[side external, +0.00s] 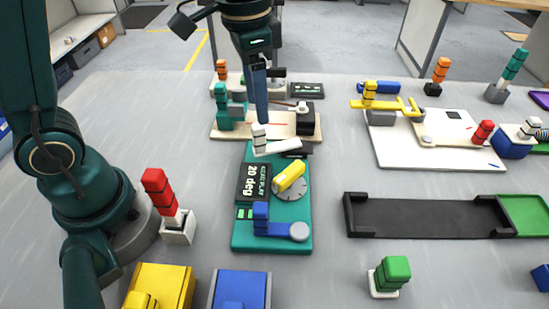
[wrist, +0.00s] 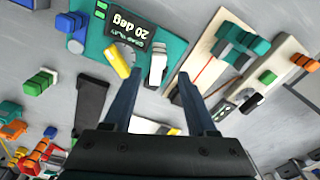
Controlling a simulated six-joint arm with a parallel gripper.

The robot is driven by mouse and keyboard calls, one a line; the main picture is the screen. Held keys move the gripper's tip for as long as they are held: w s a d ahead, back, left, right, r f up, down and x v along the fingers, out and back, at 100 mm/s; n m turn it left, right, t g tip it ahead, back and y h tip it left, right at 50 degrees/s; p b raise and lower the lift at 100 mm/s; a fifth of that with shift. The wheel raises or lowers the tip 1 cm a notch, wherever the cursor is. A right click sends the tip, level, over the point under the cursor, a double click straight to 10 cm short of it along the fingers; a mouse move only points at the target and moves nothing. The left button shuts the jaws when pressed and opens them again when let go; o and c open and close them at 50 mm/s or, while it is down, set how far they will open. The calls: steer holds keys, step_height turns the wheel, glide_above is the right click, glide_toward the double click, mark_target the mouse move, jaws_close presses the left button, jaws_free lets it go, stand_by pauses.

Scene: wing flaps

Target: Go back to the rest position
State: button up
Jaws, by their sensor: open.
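My gripper (side external: 258,92) hangs over the far end of a teal board (side external: 238,228), close above a white lever handle (side external: 259,138). In the wrist view my gripper (wrist: 163,86) has its two fingers apart with nothing between them. The white handle (wrist: 157,66) lies just beyond the fingertips there; whether the fingers touch it I cannot tell. The teal board carries a display (side external: 254,183) reading 20 deg, a dial with a yellow knob (side external: 290,176) and a blue lever (side external: 261,217).
A wooden board (side external: 300,134) with a teal handle (side external: 222,105) stands just behind. A white board (side external: 385,152) with a yellow lever is at right, a black tray (side external: 425,217) in front of it. A red-handled block (side external: 158,190) stands near my base. Bare table lies between the boards.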

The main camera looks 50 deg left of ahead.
steer(key=s+a+r+n+t, duration=0.1)
steer(key=s+n+t, duration=0.3)
steer(key=s, duration=0.7)
steer(key=shift+s+a+r+n+t, duration=0.2)
steer(key=shift+a+r+n+t, duration=0.15)
steer(key=shift+r, duration=0.2)
